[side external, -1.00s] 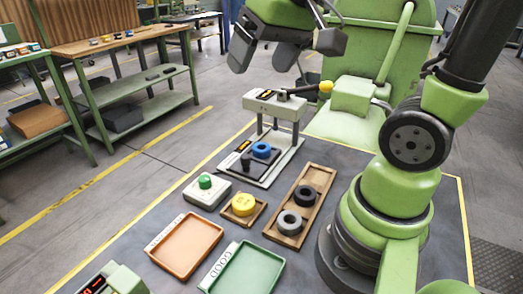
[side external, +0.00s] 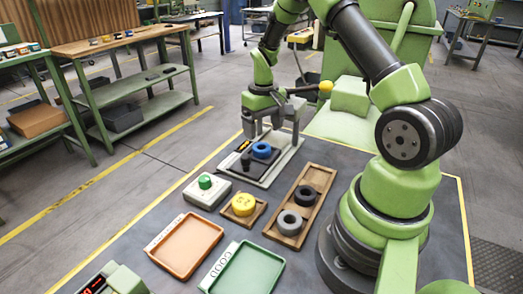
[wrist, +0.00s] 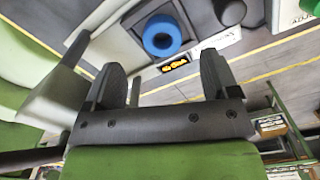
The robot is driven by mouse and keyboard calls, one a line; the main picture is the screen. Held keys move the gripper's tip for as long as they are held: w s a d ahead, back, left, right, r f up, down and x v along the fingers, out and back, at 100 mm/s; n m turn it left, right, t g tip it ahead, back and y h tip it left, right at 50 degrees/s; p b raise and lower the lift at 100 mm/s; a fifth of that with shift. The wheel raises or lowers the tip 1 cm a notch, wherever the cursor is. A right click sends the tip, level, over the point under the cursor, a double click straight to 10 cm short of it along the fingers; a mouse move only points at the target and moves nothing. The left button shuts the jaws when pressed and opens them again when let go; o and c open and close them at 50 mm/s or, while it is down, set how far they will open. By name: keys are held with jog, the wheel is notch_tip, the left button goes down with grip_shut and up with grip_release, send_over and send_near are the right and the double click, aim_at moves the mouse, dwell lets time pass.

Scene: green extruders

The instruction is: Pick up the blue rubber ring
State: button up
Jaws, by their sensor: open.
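The blue rubber ring (side external: 261,150) lies on the dark plate of a small white press-like fixture (side external: 284,162) on the grey table. In the wrist view the blue ring (wrist: 162,36) shows near the top, beyond the fingers, with its hole visible. My gripper (side external: 263,128) is at the fixture, behind and above the ring in the side view. In the wrist view its two dark fingers (wrist: 164,75) are apart with nothing between them. My gripper hides much of the fixture's upper crossbar in the side view.
A wooden tray (side external: 270,232) holds a black ring (side external: 305,195) and a grey ring (side external: 290,223). A yellow round piece (side external: 243,204) and a green button box (side external: 206,189) stand nearby. An orange tray (side external: 186,246) and a green tray (side external: 243,272) lie empty in front.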

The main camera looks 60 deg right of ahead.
aim_at(261, 144)
jog(key=f, duration=0.6)
jog(key=shift+w, duration=0.3)
jog(key=c, duration=1)
